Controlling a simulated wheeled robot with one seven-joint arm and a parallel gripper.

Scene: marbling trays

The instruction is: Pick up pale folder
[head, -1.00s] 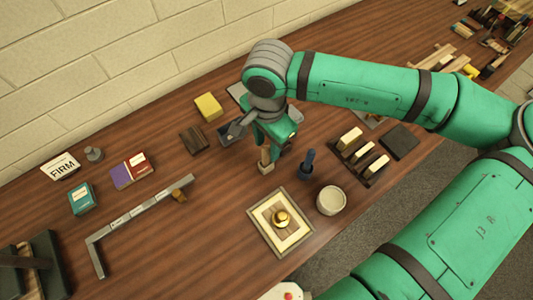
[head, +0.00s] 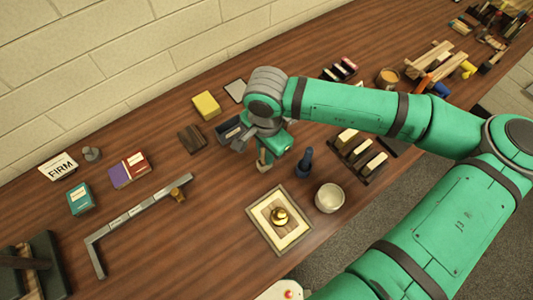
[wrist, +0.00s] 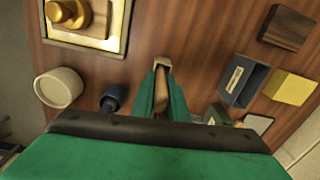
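A slim tan-brown upright piece (head: 262,155), with a small pale block at its foot, stands near the table's middle. It may be the pale folder; its small size leaves this unsure. My gripper (wrist: 161,84) points down over it, with green fingers on either side of the tan strip in the wrist view. Whether the fingers press on it is hidden. In the head view my wrist covers its upper part. Several pale bars lie on a dark rack (head: 364,178) to the right, partly behind my arm.
Close by stand a dark blue bottle (head: 304,162), a white cup (head: 329,198), a framed tray (head: 255,212) with a gold knob, and a blue-grey bin (head: 226,131). A yellow block (head: 206,105) lies beyond. Bare wood lies left of the gripper.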

